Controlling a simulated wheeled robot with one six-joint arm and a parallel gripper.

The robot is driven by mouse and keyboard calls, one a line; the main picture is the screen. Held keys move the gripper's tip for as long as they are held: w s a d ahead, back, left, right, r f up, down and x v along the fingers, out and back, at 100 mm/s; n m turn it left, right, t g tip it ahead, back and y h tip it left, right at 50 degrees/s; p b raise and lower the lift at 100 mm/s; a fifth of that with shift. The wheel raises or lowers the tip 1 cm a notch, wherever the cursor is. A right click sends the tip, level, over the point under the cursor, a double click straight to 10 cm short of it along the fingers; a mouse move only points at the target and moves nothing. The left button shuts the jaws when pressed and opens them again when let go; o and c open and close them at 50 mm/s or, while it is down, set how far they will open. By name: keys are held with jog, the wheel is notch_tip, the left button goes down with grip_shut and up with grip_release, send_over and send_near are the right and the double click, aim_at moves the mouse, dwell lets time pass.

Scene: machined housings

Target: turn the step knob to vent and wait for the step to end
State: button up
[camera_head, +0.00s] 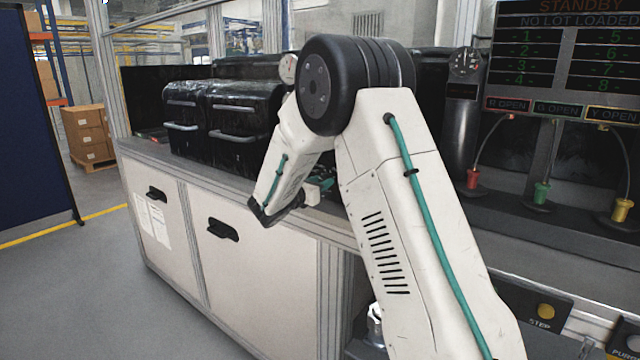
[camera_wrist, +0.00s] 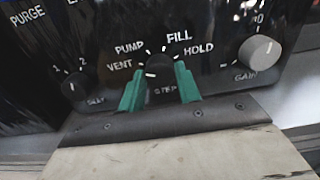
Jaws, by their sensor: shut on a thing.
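The step knob (camera_wrist: 160,68) is a dark round knob on a black panel in the wrist view, with VENT, PUMP, FILL and HOLD printed in an arc around it. VENT (camera_wrist: 119,66) is at its left. My gripper (camera_wrist: 160,86) is shut on the knob, with one green finger on each side. A short white mark shows at the knob's left side, toward VENT, but I cannot tell its exact setting. In the head view my gripper (camera_head: 320,184) is partly behind my arm, and the knob is hidden there.
A smaller knob (camera_wrist: 73,87) marked 1 and 2 is to the left, and a pale GAIN knob (camera_wrist: 260,54) to the right. The display (camera_head: 565,50) reads STANDBY and NO LOT LOADED. Black cases (camera_head: 240,120) stand on the bench. A yellow button (camera_head: 545,311) is at lower right.

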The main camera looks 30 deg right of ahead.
jog(key=o, duration=1)
jog(key=shift+c, duration=0.2)
jog(key=shift+a, duration=0.1)
jog(key=v, duration=0.7)
jog(key=shift+s+a, duration=0.15)
jog(key=shift+a, duration=0.15)
